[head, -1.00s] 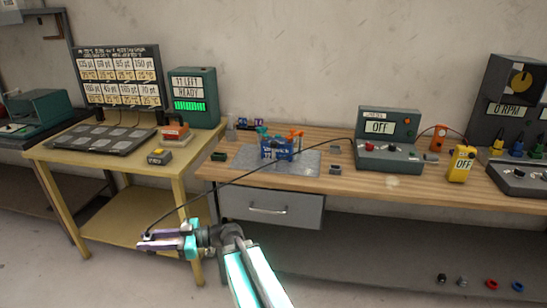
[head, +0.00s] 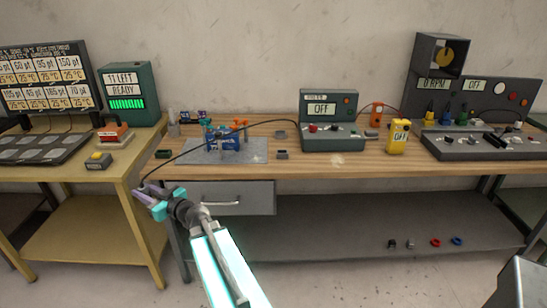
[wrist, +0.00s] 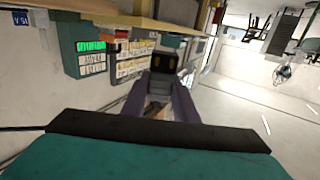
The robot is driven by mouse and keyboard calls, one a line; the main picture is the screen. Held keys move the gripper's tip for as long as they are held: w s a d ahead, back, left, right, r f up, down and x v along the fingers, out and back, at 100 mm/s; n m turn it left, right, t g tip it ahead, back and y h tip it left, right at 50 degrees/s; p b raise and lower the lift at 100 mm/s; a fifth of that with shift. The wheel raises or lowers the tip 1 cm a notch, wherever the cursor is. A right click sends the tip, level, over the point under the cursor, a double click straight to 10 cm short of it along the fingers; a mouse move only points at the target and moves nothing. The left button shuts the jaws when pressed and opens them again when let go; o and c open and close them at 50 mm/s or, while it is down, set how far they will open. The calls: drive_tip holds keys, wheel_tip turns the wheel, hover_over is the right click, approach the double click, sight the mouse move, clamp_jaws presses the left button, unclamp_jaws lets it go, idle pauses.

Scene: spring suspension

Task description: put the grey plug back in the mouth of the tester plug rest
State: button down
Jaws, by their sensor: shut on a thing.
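My gripper (head: 147,194) is held out in front of the bench, low at the left, near the gap between the two tables. It is shut on the grey plug, which shows dark between the purple fingers in the wrist view (wrist: 164,66). A thin black cable (head: 190,153) runs from the plug up across the bench to the tester (head: 331,120), a grey-green box reading OFF. Two small grey blocks (head: 282,154) (head: 281,134) sit on the bench left of the tester. I cannot tell which of them is the plug rest, and no mouth is visible.
A grey mat (head: 255,150) with a blue fixture (head: 224,141) lies left of the blocks. A yellow meter (head: 398,134) stands right of the tester. A drawer (head: 235,198) hangs under the bench's front edge. The yellow table (head: 100,172) is at the left.

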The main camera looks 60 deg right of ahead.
drive_tip(key=s+d+m+g+h, duration=0.1)
drive_tip(key=s+d+m+h, duration=0.4)
drive_tip(key=d, duration=0.9)
drive_tip(key=s+d+m+g+h, duration=0.15)
drive_tip(key=s+d+h, duration=0.4)
drive_tip(key=d, duration=0.85)
drive_tip(key=s+d+r+m+g+h, duration=0.1)
drive_tip(key=s+d+m+g+h, duration=0.4)
drive_tip(key=s+d, duration=1.5)
drive_tip(key=shift+s+d+r+m+h, duration=0.4)
drive_tip(key=shift+s+h, duration=0.35)
drive_tip(key=shift+s, duration=0.4)
drive_tip(key=shift+w+d+f+b, duration=0.2)
drive_tip(key=shift+w+d+b, duration=0.35)
drive_tip(key=shift+w+d, duration=1)
drive_tip(key=shift+w+d+f+b, duration=0.25)
drive_tip(key=shift+w+d+b, duration=0.45)
drive_tip(key=shift+w, duration=1.45)
drive_tip(key=shift+w+d+f+b, duration=0.2)
drive_tip(key=shift+w+d+b, duration=0.15)
drive_tip(key=shift+w+d, duration=1.3)
drive_tip(key=shift+w+a, duration=0.2)
drive_tip(key=shift+w, duration=0.05)
